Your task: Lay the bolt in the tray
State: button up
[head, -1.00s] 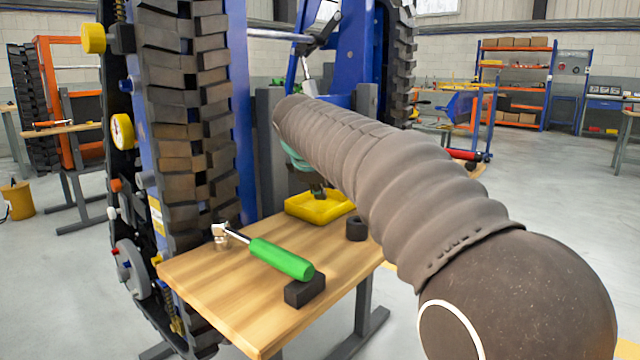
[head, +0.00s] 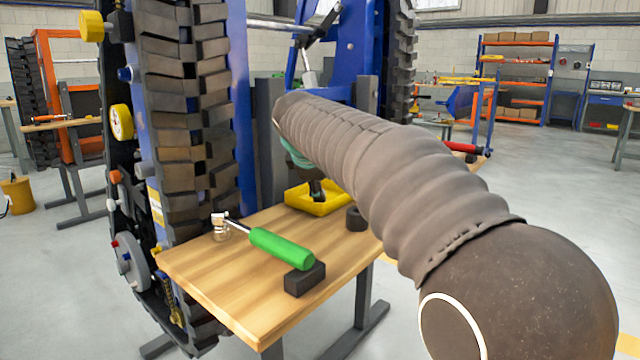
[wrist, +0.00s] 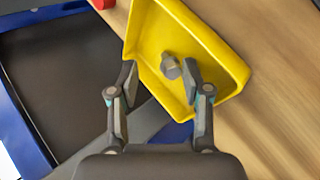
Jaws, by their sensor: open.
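The yellow tray (head: 340,207) sits at the back of the wooden bench; the wrist view shows it (wrist: 215,42) from above. A grey metal bolt (wrist: 170,66) is inside the tray outline in the wrist view, apparently lying on its floor. My gripper (wrist: 159,75) is open above the tray's near part, one finger on each side of the bolt. The bolt is close to the right finger; I cannot tell if they touch. In the head view my gripper (head: 316,190) is mostly hidden behind my arm, and the bolt is not visible.
A green-handled tool (head: 281,249) lies on the bench (head: 235,285), its handle on a black block (head: 305,279). A small metal socket (head: 220,233) is under its head. A black ring (head: 355,219) stands beside the tray. A tall tracked carrier (head: 185,120) stands at the left.

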jog(key=v, duration=1.2)
jog(key=shift+s, duration=0.1)
jog(key=s+d+f+m, duration=0.1)
jog(key=s+d, duration=0.1)
jog(key=s+d+f+m, duration=0.1)
jog(key=s+d, duration=0.1)
jog(key=d, duration=0.1)
jog(key=s+d+f+m+g, duration=0.1)
jog(key=s+d+f, duration=0.1)
jog(key=d, duration=0.1)
jog(key=shift+s+d+m+p, duration=0.1)
jog(key=shift+d+m+p, duration=0.1)
jog(key=shift+m+p, duration=0.15)
jog(key=s+d+f+m, duration=0.3)
jog(key=s+f+m, duration=0.1)
jog(key=s+f, duration=0.3)
jog(key=s+d+f+m+g+y, duration=0.1)
jog(key=s+d+f+m, duration=0.3)
jog(key=s+f, duration=0.3)
jog(key=s+d+f+m+p, duration=0.1)
jog(key=s+d+f+m, duration=0.3)
jog(key=s+f, duration=0.4)
jog(key=shift+s+g+y, duration=0.3)
jog(key=shift+s+g, duration=0.1)
jog(key=shift+s, duration=0.2)
jog(key=shift+d+m, duration=0.1)
jog(key=shift+m, duration=0.15)
